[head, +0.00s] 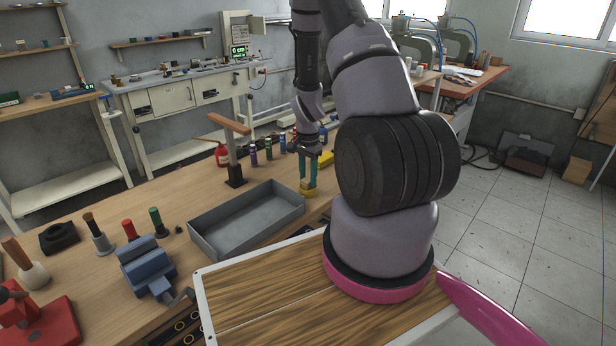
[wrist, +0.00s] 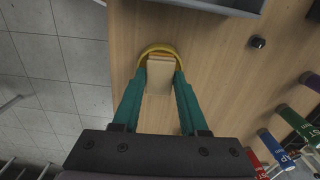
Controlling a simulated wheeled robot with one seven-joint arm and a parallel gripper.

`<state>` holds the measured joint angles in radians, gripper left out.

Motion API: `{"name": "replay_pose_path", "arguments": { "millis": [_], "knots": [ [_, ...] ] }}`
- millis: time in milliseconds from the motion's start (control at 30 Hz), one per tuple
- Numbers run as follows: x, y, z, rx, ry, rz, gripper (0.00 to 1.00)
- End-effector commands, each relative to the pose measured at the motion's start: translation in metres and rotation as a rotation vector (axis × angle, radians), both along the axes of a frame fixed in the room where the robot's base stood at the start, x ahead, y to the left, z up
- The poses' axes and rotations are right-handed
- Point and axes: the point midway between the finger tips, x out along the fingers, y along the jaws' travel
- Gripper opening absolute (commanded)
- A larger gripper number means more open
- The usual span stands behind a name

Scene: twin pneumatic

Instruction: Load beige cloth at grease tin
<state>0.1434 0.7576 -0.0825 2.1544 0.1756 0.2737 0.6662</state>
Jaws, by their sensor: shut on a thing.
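My gripper (head: 309,176) has teal fingers pointing down over the wooden workbench. In the wrist view, my gripper (wrist: 160,85) is shut on the beige cloth (wrist: 160,72), a small folded pad between the fingertips. The grease tin (wrist: 157,47) shows as a round yellow rim around and just beyond the cloth. In the head view, the yellow tin (head: 308,194) is right under the fingertips, near the tray's right corner. The fingers hide most of the cloth there. I cannot tell whether the cloth touches the grease inside.
A grey metal tray (head: 247,222) stands left of the tin. A wooden-topped stand (head: 233,150) and several coloured bottles are behind it. A blue vise (head: 147,268) stands at the front left. In the wrist view, bare floor (wrist: 55,75) lies left of the bench edge.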

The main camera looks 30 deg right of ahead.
Motion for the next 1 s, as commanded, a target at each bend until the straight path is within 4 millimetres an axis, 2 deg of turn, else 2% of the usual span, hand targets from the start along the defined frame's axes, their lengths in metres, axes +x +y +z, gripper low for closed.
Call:
{"name": "replay_pose_path", "arguments": {
  "millis": [400, 1000],
  "knots": [
    [-0.001, 0.000, 0.001, 0.000, 0.002, 0.001, 0.00],
    [0.000, 0.000, 0.050, 0.000, 0.000, 0.001, 0.00]
  ]
}}
